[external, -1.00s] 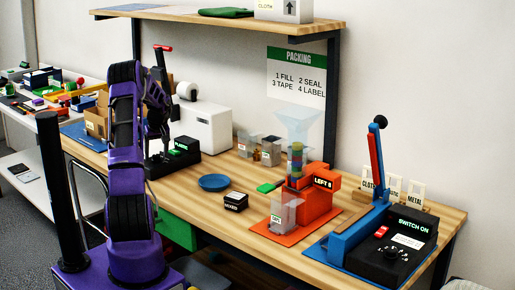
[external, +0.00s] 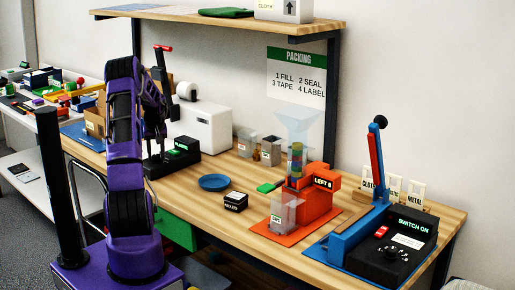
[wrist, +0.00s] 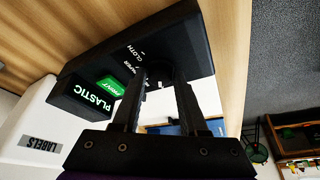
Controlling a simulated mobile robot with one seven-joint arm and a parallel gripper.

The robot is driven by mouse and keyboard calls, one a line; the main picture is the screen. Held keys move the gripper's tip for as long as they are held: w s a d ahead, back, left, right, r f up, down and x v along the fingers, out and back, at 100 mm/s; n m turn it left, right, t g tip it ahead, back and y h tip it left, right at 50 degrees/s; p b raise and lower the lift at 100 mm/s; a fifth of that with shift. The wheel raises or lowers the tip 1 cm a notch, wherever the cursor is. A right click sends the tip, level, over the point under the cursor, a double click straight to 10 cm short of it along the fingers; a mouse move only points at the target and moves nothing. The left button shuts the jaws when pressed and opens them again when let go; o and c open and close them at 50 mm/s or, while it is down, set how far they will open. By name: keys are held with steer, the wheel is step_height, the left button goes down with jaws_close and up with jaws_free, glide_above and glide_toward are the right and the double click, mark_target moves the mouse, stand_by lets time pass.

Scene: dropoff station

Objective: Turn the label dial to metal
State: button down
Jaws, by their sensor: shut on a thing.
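The label machine is a black unit whose display (wrist: 93,97) reads PLASTIC, with a green PRINT button (wrist: 110,88) beside it. The label dial (wrist: 158,72) is a dark round knob on the black face, with CLOTH and PAPER marked around it; other marks are hidden by my fingers. My gripper (wrist: 157,78) is shut on the dial, one finger at each side. In the external view the label machine's display (external: 182,146) shows behind my purple arm, and my gripper is mostly hidden there.
A white box marked LABELS (wrist: 41,143) adjoins the black unit. On the bench stand a blue plate (external: 214,182), a small MIXED box (external: 235,202), an orange filling station (external: 318,196) and a blue-and-black sealer (external: 395,255). A shelf (external: 230,20) hangs above.

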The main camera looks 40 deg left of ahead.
steer(key=m+p, duration=0.1)
steer(key=m, duration=0.1)
steer(key=m+t+h+p, duration=0.1)
steer(key=m+p, duration=0.1)
steer(key=shift+s+a+r, duration=0.1)
steer(key=shift+s+r, duration=0.05)
steer(key=shift+a+m+t+h, duration=0.1)
steer(key=shift+m+t+h, duration=0.45)
steer(key=shift+m, duration=1.35)
steer(key=shift+c, duration=2.2)
jaws_free()
steer(key=v, duration=1.7)
steer(key=shift+a, duration=0.15)
steer(key=shift+r, duration=0.15)
